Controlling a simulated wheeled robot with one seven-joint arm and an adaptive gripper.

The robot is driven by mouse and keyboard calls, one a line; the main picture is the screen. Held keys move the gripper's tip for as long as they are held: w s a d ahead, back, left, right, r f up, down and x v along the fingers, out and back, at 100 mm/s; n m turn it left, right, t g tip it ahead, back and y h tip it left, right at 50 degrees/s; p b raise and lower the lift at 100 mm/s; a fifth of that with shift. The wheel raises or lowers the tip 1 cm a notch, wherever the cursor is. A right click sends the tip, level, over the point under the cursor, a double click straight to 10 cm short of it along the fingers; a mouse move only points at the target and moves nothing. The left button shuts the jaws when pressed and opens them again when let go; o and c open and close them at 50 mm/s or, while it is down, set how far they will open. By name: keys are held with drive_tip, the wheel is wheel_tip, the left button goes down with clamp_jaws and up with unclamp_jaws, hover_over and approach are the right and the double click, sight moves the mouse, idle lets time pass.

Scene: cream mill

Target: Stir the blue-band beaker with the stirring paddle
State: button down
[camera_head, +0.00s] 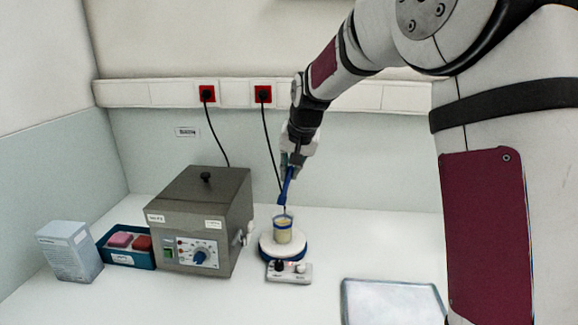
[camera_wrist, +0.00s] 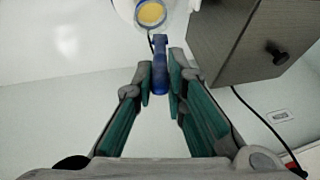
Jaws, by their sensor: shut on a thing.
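The blue-band beaker (camera_head: 283,231) stands upright on the round white top of a small stirrer or hotplate, with pale yellow cream inside. In the wrist view the beaker (camera_wrist: 150,14) shows at the top, with its yellow contents seen from above. My gripper (camera_head: 291,168) is above the beaker and shut on the blue handle of the stirring paddle (camera_head: 287,187). The paddle points down toward the beaker's mouth. In the wrist view the paddle handle (camera_wrist: 159,65) lies between the two green-padded fingers (camera_wrist: 160,84). Whether the paddle's lower end is inside the cream is hard to tell.
The hotplate (camera_head: 290,271) has a front control panel. A grey metal box (camera_head: 203,200) with a lid knob stands left of it. A blue tray (camera_head: 128,261) with pink and red blocks and a white carton (camera_head: 70,252) are further left. An empty metal tray (camera_head: 392,303) lies front right.

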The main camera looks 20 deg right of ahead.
wheel_tip(320, 180, down, 9)
drive_tip(key=b, duration=0.2)
drive_tip(key=shift+f, duration=0.2)
idle(0.6)
drive_tip(key=shift+s+d, duration=0.1)
drive_tip(key=shift+d, duration=0.05)
idle(0.4)
drive_tip(key=shift+p, duration=0.35)
idle(1.1)
